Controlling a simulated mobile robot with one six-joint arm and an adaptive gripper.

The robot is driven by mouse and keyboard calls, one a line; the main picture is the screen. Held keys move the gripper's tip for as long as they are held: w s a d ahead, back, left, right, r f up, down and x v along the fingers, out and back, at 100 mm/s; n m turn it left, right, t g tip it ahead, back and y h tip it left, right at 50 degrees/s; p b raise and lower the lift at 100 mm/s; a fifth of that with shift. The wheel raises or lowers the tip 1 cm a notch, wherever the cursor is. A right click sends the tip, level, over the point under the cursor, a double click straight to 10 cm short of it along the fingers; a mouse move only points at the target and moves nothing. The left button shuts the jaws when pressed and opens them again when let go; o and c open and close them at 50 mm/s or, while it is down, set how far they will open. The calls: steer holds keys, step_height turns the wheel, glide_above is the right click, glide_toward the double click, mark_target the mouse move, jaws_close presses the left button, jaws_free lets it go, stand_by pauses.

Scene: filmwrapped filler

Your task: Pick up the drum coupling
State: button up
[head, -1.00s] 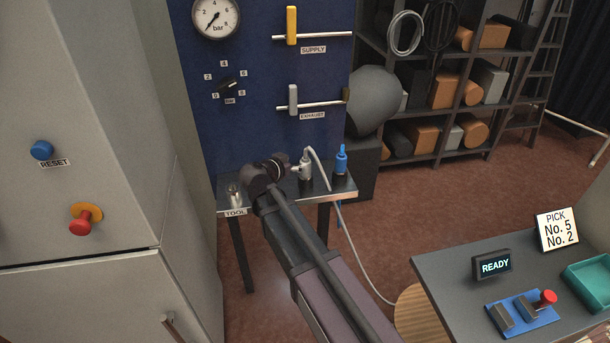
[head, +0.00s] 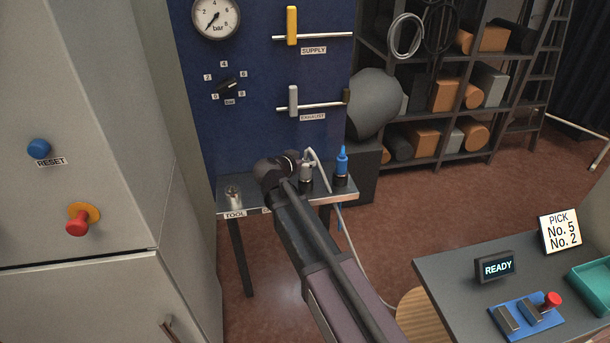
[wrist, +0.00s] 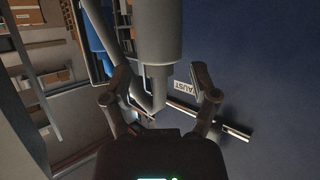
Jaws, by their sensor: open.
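No readable label says which fitting is the drum coupling. A silver-grey coupling (head: 306,172) with a pale hose stands upright on the steel shelf (head: 343,194), partly hidden by my wrist. A blue coupling (head: 342,165) stands to its right. In the wrist view, the grey coupling (wrist: 158,45) comes down from the top edge between my two fingers, with its bent end below. The blue coupling (wrist: 96,35) is beside it on the left. My gripper (wrist: 160,80) is open, with fingers either side of the grey coupling; contact is not clear. In the head view my wrist hides the fingers.
A small silver fitting (head: 233,194) stands at the shelf's left end by the TOOL label (head: 234,214). The blue panel (head: 265,110) rises behind the shelf, with SUPPLY and EXHAUST levers. A grey cabinet (head: 100,130) is at left, a dark desk (head: 450,275) at right.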

steer(key=shift+w+d+f, duration=0.25)
steer(key=shift+w+d, duration=0.05)
steer(key=shift+w, duration=0.3)
steer(key=shift+s, duration=0.15)
jaws_close()
